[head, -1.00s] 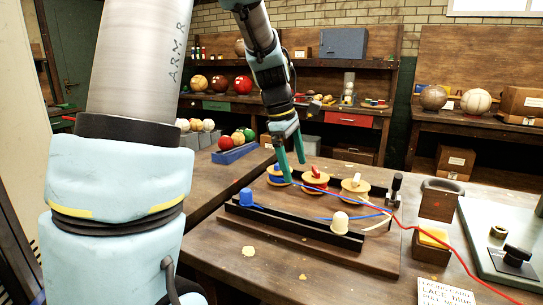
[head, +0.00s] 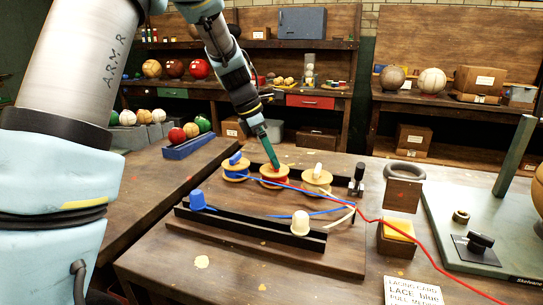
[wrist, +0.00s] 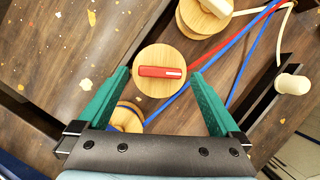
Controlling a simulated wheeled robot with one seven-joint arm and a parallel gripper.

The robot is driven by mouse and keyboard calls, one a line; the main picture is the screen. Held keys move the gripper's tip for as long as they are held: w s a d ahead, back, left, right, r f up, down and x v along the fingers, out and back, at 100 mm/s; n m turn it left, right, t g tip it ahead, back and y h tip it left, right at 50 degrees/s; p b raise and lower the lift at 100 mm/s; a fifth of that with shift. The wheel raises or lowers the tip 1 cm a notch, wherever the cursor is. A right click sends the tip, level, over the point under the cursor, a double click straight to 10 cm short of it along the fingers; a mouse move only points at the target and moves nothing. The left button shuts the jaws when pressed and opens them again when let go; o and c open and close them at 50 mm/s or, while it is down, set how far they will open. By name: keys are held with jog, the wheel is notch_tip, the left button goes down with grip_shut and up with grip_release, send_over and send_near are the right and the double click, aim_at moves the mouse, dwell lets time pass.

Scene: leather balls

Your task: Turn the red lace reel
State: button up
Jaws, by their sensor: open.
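The red lace reel (head: 272,174) is the middle one of three wooden reels on a dark board. In the wrist view the red reel (wrist: 158,72) shows its round wooden top with a red bar handle (wrist: 160,72) lying across it. My gripper (head: 272,160) is just above this reel, and its green fingers hide part of the handle in the head view. In the wrist view my open gripper (wrist: 158,80) has one finger on each side of the reel's top, apart from the handle. Whether the fingers reach down to the handle's height I cannot tell.
The blue reel (head: 236,169) and white reel (head: 317,181) stand close on either side. Red, blue and white laces run rightwards past a black post (head: 357,180).

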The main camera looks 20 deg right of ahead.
jog(key=shift+x, duration=0.85)
jog(key=shift+c, duration=0.2)
jog(key=c, duration=1.3)
jog(key=shift+o, duration=0.2)
jog(key=shift+r+m+p, duration=0.1)
jog(key=shift+m+p, duration=0.2)
